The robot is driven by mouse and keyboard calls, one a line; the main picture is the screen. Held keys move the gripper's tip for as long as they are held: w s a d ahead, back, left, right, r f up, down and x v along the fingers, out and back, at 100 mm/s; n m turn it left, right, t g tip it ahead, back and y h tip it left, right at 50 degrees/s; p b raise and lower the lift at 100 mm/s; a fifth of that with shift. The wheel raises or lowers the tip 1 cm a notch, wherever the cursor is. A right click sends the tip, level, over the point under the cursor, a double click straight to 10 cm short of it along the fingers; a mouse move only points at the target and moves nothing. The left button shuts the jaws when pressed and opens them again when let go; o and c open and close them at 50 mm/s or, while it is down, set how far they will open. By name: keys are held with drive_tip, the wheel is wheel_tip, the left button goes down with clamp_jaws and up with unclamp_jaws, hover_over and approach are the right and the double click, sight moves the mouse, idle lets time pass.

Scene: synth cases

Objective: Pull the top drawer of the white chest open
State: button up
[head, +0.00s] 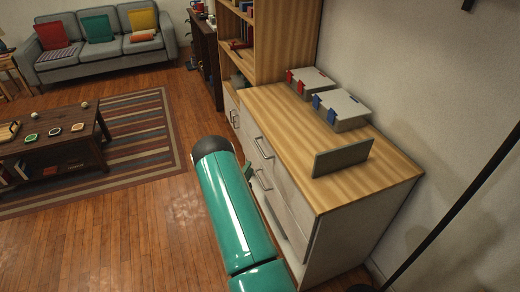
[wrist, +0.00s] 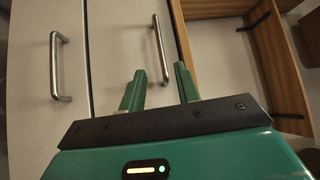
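The white chest (head: 345,235) has a wooden top and pale drawer fronts with metal bar handles. In the head view, the upper handle (head: 263,148) sits just under the top, with another handle (head: 262,180) below it. The upper drawers look shut. In the wrist view, two shut fronts show, one with a handle at left (wrist: 57,66) and one with a handle in the middle (wrist: 157,40). My gripper (wrist: 161,86) is open, its green fingers apart near the end of the middle handle. Contact is unclear. In the head view my arm hides most of the gripper.
A wood-walled open compartment (wrist: 215,55), seemingly an open drawer, lies right of the fingers in the wrist view. Two lidded boxes (head: 340,110) and a grey panel (head: 343,158) stand on the chest. A bookcase (head: 285,40) is behind. Floor (head: 125,240) left of my arm is clear.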

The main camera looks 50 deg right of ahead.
sight(260, 148)
drive_tip(key=x, duration=1.3)
drive_tip(key=shift+d, duration=0.1)
clamp_jaws()
